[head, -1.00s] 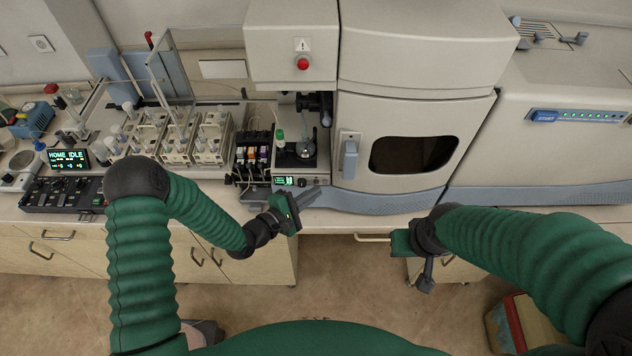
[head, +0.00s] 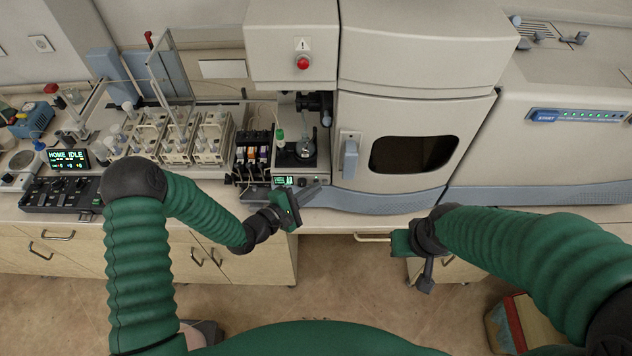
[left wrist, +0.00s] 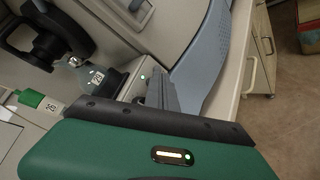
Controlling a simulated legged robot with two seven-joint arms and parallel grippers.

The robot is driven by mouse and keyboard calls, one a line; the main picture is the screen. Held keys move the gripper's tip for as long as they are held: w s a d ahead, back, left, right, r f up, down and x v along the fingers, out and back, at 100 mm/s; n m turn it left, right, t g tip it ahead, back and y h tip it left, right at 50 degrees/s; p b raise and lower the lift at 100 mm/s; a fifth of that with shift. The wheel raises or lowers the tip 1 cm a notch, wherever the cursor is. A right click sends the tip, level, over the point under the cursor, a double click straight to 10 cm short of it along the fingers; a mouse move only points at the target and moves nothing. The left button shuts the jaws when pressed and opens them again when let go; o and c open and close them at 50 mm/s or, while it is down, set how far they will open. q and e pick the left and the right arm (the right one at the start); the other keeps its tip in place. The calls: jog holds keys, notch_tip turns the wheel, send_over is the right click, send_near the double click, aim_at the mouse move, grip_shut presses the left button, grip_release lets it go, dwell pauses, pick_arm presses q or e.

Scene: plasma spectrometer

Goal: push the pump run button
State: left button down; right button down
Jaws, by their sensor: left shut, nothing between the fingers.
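The pump panel is a narrow strip with a small green display (head: 283,181) under the sample bay of the spectrometer, at the middle of the head view. Small buttons beside the display are partly hidden by my left gripper (head: 311,191). Its fingers are shut and empty, pointing at the panel. In the left wrist view, the left gripper (left wrist: 168,95) has its tips close to the panel face, where a small green light (left wrist: 143,76) shows. I cannot tell whether they touch. My right gripper (head: 426,277) hangs in front of the bench at right; its finger opening is unclear.
A pump with coloured tubing clips (head: 253,155) stands left of the bay. A flask (head: 305,149) and a green-capped vial (head: 280,138) stand above the panel. The spectrometer door (head: 412,150) is to the right.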

pick_arm(q)
jog(key=shift+s, duration=0.55)
jog(key=s+p, duration=0.1)
jog(key=s, duration=0.5)
dwell(1.4)
